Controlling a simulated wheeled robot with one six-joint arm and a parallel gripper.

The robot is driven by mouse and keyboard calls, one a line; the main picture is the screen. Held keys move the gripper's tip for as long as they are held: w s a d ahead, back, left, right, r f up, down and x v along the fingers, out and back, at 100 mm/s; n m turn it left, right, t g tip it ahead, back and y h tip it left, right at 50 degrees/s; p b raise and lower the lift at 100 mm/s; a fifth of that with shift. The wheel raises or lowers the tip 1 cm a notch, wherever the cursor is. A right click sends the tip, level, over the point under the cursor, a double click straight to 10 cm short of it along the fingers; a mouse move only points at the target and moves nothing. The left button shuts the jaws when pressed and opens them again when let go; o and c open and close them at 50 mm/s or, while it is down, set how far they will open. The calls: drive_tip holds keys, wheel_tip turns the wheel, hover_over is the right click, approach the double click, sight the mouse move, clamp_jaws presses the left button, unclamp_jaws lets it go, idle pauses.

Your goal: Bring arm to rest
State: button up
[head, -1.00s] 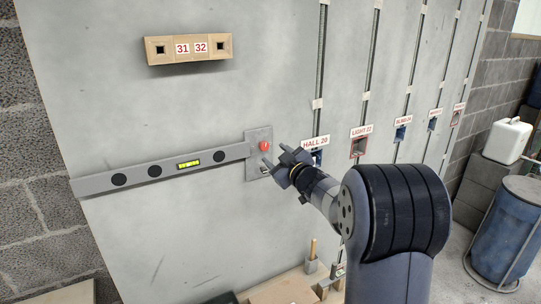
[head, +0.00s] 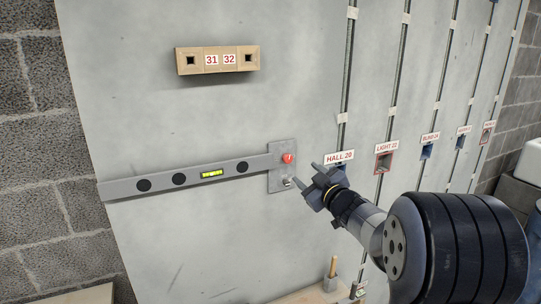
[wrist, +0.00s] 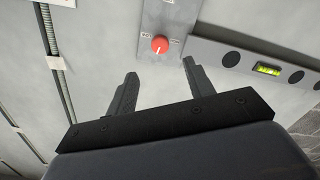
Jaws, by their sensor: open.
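My gripper (head: 307,174) is open and empty in front of the grey wall panel. Its two fingers also show apart in the wrist view (wrist: 160,70), with nothing between them but the wall behind. A metal plate (head: 281,150) with a red knob (head: 288,158) is on the wall just left of my fingertips. The red knob also shows in the wrist view (wrist: 160,44), beyond the fingertips. A small metal switch (head: 288,182) sits below the knob, close to one fingertip in the picture. I cannot tell whether the finger touches it.
A grey spirit level (head: 160,183) runs left from the plate. A wooden box (head: 218,59) marked 31 and 32 is above. Labelled wall boxes such as LIGHT 22 (head: 383,163) and vertical conduits stand to the right. A wooden-handled tool (head: 332,267) is low down.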

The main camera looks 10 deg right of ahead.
sight(289, 160)
drive_tip(key=p+x, duration=0.2)
drive_tip(key=x, duration=0.7)
drive_tip(key=shift+w+a+p, duration=0.1)
drive_tip(key=shift+w+p, duration=0.2)
drive_tip(key=shift+w, duration=0.05)
drive_tip(key=shift+s+m+p, duration=0.1)
drive_tip(key=shift+m+p, duration=0.4)
drive_tip(key=shift+f, duration=0.1)
